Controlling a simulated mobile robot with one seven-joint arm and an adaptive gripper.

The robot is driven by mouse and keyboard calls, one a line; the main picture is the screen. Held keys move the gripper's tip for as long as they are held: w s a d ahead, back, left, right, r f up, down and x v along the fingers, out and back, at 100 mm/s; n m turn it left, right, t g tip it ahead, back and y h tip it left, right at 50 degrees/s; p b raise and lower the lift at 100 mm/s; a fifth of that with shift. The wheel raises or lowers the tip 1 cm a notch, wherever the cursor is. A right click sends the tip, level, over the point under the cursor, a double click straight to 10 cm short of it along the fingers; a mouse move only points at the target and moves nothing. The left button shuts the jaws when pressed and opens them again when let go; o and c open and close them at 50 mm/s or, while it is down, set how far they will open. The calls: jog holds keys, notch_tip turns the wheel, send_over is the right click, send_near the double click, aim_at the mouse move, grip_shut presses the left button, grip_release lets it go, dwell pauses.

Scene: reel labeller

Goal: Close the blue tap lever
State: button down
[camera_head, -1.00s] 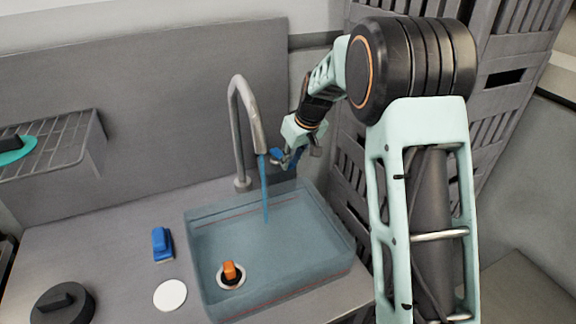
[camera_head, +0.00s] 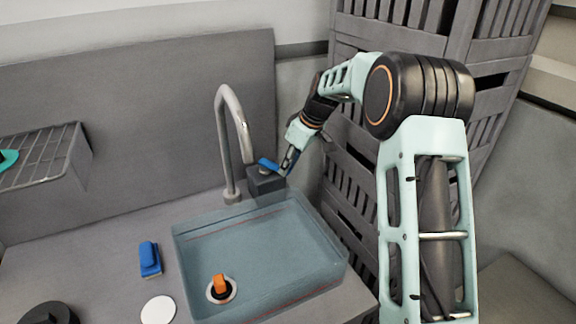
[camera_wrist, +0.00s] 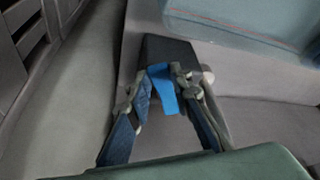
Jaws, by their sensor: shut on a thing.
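The blue tap lever (camera_head: 268,164) sits on top of a dark block (camera_head: 265,187) right of the faucet (camera_head: 228,140). My gripper (camera_head: 287,168) is at the lever from the right. In the wrist view the lever (camera_wrist: 163,88) lies between the two fingertips of my gripper (camera_wrist: 160,84), which are shut on it. In the head view the fingers partly hide the lever's right end. No water stream shows below the spout.
The sink basin (camera_head: 190,240) holds an orange-handled plug (camera_head: 221,287). A wire rack (camera_head: 45,165) is on the left. A slatted dark panel (camera_head: 350,190) stands close behind my arm.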

jog(key=c, duration=1.7)
grip_release()
jog(key=v, duration=1.2)
jog(key=shift+w, duration=0.1)
